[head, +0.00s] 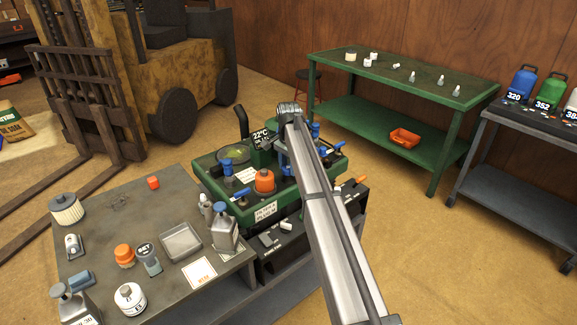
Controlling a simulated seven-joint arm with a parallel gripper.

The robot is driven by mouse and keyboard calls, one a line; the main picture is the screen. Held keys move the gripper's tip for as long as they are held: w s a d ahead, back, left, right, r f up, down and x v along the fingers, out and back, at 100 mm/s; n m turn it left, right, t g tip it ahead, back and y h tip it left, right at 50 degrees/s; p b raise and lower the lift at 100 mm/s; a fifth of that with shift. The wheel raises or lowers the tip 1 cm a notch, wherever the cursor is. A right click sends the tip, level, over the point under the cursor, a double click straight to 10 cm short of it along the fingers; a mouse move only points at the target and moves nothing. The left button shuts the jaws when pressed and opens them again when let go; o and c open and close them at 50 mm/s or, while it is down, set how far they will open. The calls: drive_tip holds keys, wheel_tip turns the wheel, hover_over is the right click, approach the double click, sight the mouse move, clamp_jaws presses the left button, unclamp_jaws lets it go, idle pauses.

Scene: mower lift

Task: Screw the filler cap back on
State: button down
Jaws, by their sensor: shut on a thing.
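The green mower machine (215,194) stands at the middle of the head view. An orange cap-shaped part (264,181) sits upright on its top, left of my arm. Another orange cap-like part (124,254) stands on the grey table (100,213). I cannot tell which, if either, is the filler cap. My arm reaches from the lower right up over the machine and bends down behind its own long link. My gripper's fingertips, and whatever is between them, are hidden behind that link.
The table also holds a metal tray (181,243), a grey bottle (224,230), a white filter (66,209) and a small red cube (153,182). A green bench (430,98) stands behind on the right. A forklift (160,70) stands at the back left. Open floor lies right of my arm.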

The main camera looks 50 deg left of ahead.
sight(289, 167)
drive_tip(key=c, duration=0.8)
unclamp_jaws()
drive_tip(key=shift+s+a, duration=0.15)
drive_tip(key=o, duration=0.3)
drive_tip(key=shift+o, duration=0.2)
drive_tip(key=shift+r, duration=4)
drive_tip(key=shift+d, duration=0.2)
